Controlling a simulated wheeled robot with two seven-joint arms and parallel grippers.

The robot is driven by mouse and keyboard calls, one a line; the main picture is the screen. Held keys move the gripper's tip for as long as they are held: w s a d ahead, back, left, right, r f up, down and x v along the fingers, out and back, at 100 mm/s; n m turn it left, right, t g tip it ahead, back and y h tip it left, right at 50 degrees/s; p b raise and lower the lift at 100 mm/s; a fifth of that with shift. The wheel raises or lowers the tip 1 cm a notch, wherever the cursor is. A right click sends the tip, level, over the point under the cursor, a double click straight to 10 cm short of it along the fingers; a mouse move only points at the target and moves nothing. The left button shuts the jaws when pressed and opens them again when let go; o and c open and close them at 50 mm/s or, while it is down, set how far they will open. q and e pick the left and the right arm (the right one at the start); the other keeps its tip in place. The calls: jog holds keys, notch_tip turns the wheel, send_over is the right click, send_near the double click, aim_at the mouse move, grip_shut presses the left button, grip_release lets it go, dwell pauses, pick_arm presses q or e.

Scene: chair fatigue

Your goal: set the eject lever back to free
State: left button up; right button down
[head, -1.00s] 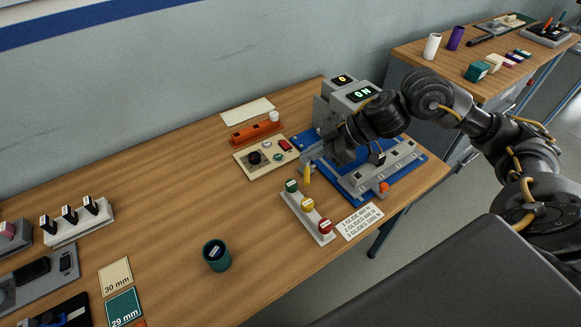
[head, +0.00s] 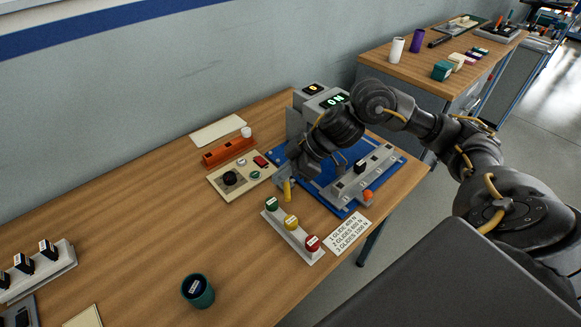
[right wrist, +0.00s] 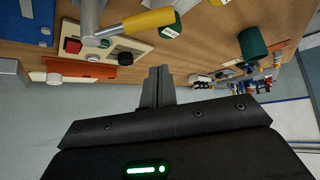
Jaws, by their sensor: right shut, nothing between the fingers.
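The eject lever appears to be the yellow-handled lever (head: 287,190) at the front left corner of the blue-based machine (head: 333,203). In the right wrist view its yellow grip (right wrist: 150,21) sits on a metal rod that runs left to a round pivot. My right gripper (right wrist: 158,86) is shut and empty. In the wrist view its fingertips are apart from the lever, below the yellow grip in the picture. In the head view the right gripper (head: 304,168) is just behind and above the lever, and its fingertips are hard to make out. My left gripper is not in view.
A green cup (head: 198,290) stands nearer. The table between is clear.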

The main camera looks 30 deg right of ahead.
aim_at(285, 189)
jog(key=x, duration=0.5)
jog(key=shift+a+f, duration=0.1)
jog(key=shift+f, duration=0.1)
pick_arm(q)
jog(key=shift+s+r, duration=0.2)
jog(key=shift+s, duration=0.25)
pick_arm(e)
jog(key=shift+s+d+f, duration=0.1)
jog(key=shift+s+d, duration=0.2)
jog(key=shift+d, duration=0.3)
jog(key=shift+s+d+f, duration=0.1)
jog(key=shift+s+d, duration=0.2)
jog(key=shift+d, duration=0.3)
jog(key=shift+s+d+f, duration=0.1)
jog(key=shift+s+d, duration=0.25)
jog(key=shift+d, duration=0.25)
pick_arm(q)
jog(key=shift+p, duration=0.3)
pick_arm(e)
jog(key=shift+d, duration=0.15)
